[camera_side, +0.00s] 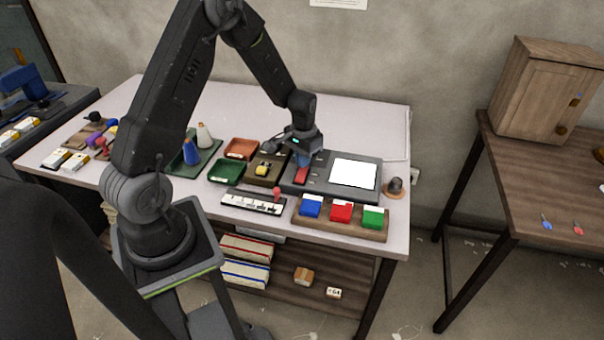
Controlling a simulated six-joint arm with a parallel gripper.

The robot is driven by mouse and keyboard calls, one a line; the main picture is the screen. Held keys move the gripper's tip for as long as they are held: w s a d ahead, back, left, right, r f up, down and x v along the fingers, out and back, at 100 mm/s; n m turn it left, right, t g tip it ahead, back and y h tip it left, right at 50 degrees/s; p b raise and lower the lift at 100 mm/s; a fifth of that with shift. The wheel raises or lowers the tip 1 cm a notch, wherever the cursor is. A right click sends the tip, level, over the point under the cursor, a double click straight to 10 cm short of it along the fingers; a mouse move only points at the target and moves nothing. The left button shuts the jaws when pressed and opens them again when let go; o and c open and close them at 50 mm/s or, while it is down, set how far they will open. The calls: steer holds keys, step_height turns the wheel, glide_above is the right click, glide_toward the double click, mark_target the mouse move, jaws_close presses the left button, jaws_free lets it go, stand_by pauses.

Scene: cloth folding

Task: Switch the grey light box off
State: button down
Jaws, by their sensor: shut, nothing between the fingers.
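The grey light box (340,203) lies on the table's right half. Its square panel (354,174) is bright white. A red part (301,175) shows at the box's left side, just below my gripper; I cannot tell whether it is the switch. My gripper (303,163) is shut and empty. It points down over the left part of the box, very near the red part; I cannot tell whether they touch. My gripper and wrist hide some of the box's back left corner.
A wooden rack (327,220) with blue, red and green blocks stands in front of the box. A grey knob-like object (395,187) is to its right. Red (241,148) and green (225,172) trays and a slider strip (250,202) lie to the left. The table's back is clear.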

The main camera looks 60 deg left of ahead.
steer(key=shift+f, duration=0.85)
stand_by(0.3)
steer(key=shift+r, duration=3.55)
steer(key=s+d+r+t, duration=0.1)
steer(key=s+d+r, duration=0.1)
steer(key=d+r, duration=0.55)
steer(key=s+d+r+m+t, duration=0.1)
steer(key=s+d+r+t, duration=0.1)
steer(key=s+d+r, duration=0.3)
steer(key=s+d+r+m+t, duration=0.2)
steer(key=s+d+r, duration=0.4)
steer(key=s+r, duration=0.3)
steer(key=s, duration=0.3)
steer(key=shift+d+t, duration=0.2)
steer(key=shift+t, duration=0.1)
steer(key=shift+r, duration=0.1)
